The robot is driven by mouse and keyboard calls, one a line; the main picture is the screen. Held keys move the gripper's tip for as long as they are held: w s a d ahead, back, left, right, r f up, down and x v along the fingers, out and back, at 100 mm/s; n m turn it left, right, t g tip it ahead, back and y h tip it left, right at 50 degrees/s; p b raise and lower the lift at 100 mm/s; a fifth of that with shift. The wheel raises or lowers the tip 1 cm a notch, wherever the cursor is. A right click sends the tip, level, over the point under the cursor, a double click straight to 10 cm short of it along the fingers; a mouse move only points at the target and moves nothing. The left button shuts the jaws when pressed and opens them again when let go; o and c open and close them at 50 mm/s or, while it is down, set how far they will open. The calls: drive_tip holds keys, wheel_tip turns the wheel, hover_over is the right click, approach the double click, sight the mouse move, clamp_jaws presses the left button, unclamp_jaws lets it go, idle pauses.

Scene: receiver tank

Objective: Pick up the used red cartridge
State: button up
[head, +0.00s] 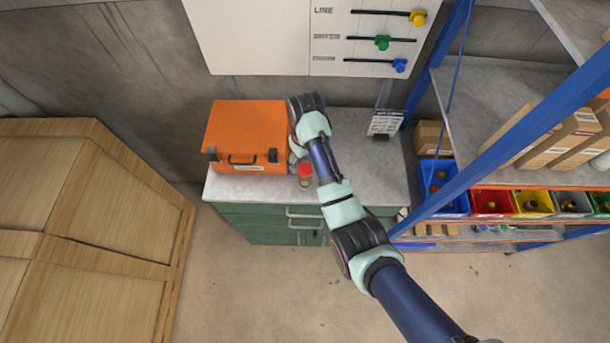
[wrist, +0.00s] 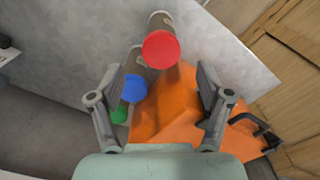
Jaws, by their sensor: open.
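The red cartridge (head: 305,171) stands on the grey worktop, just right of the orange case. In the wrist view its round red end (wrist: 160,48) faces the camera, with a dull grey-brown body behind it. My gripper (wrist: 158,75) is open and empty, its fingers spread to either side, with the red end beyond and between the tips, apart from both. A blue-ended cartridge (wrist: 134,88) and a green-ended one (wrist: 119,116) are by the left finger in the wrist view. In the head view my arm hides most of the gripper and these two cartridges.
The closed orange case (head: 245,135) stands left of the red cartridge and shows below it in the wrist view (wrist: 172,108). A small sign (head: 384,122) stands at the worktop's back right. A blue-framed shelf with coloured bins (head: 490,204) is at right, wooden crates (head: 95,215) at left.

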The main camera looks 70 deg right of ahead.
sight(305, 169)
drive_tip(key=shift+a+f, duration=0.1)
drive_tip(key=shift+f, duration=1.35)
wheel_tip(305, 169, down, 5)
drive_tip(key=shift+s, duration=0.1)
drive_tip(key=c, duration=1.3)
wheel_tip(305, 169, up, 10)
drive_tip(key=shift+r+p, duration=0.1)
drive_tip(key=shift+p, duration=0.35)
wheel_tip(305, 169, up, 10)
drive_tip(key=p, duration=0.8)
